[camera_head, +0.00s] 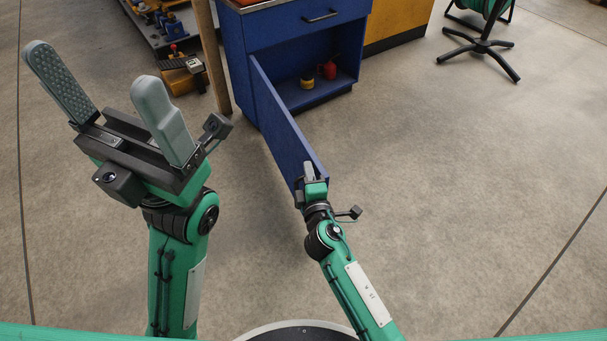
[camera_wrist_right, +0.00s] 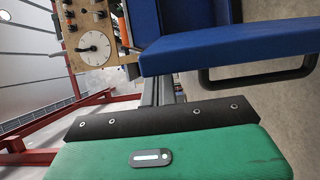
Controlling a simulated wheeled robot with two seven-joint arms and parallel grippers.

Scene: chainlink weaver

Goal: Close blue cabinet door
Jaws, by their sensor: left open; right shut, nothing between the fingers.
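The blue cabinet (camera_head: 238,70) stands at the top centre of the head view. Its blue door (camera_head: 285,130) hangs wide open, reaching from the cabinet's left side toward me. My right gripper (camera_head: 308,168) is shut and empty at the door's near free edge; I cannot tell whether it touches. In the right wrist view, a blue panel (camera_wrist_right: 230,47) with a dark handle (camera_wrist_right: 265,76) lies just beyond the shut fingers (camera_wrist_right: 164,90). My left gripper (camera_head: 98,75) is open and empty, raised at the left, away from the door.
A yellow can (camera_head: 307,79) and a red can (camera_head: 328,70) stand inside the cabinet. The drawer above has a dark handle (camera_head: 320,16). A wooden post (camera_head: 209,55) stands left of the cabinet. The floor (camera_head: 450,170) to the right is clear.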

